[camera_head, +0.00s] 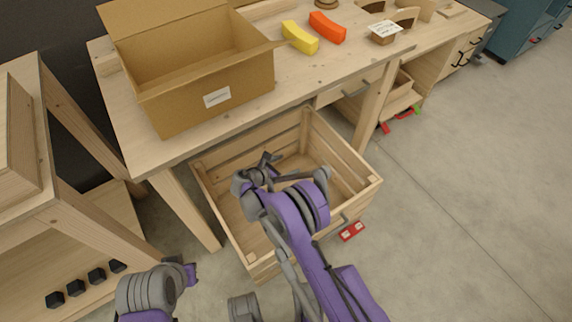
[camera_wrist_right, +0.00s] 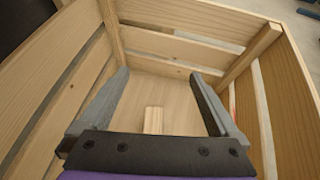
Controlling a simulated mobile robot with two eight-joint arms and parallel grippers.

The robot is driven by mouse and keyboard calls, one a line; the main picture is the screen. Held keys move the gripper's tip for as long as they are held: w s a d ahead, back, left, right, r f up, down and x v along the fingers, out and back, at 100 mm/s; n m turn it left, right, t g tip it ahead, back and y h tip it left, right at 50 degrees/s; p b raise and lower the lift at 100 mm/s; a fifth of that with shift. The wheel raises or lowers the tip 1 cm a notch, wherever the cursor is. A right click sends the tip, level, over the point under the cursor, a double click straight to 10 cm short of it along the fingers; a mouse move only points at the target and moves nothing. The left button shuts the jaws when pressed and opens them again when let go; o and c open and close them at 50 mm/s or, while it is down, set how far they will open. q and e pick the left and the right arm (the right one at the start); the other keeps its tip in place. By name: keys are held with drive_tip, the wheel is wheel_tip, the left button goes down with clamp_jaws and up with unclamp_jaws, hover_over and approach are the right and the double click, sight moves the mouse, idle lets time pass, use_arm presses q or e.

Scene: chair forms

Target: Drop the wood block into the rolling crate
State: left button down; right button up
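The rolling crate (camera_head: 347,164) is a slatted wooden box on the floor, partly under the workbench; its floor (camera_wrist_right: 180,92) and walls fill the right wrist view. My right gripper (camera_head: 274,168) is over the crate's interior, pointing down into it. In the right wrist view my right gripper (camera_wrist_right: 162,88) is open, its two grey fingers wide apart. The small pale wood block (camera_wrist_right: 153,119) shows between the fingers, touching neither, and looks to be at the crate floor; its near end is hidden by the gripper. In the head view the block is hidden. My left arm is at the bottom left; its fingers are not clear.
The workbench (camera_head: 305,92) carries an open cardboard box (camera_head: 205,100), a yellow piece (camera_head: 299,37), an orange piece (camera_head: 327,27) and a labelled block (camera_head: 384,33). A wooden shelf (camera_head: 100,215) stands at left.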

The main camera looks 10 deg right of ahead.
drive_tip(key=p+v, duration=0.1)
drive_tip(key=v, duration=0.9)
drive_tip(key=shift+s+a+r, duration=0.2)
drive_tip(key=shift+a, duration=0.1)
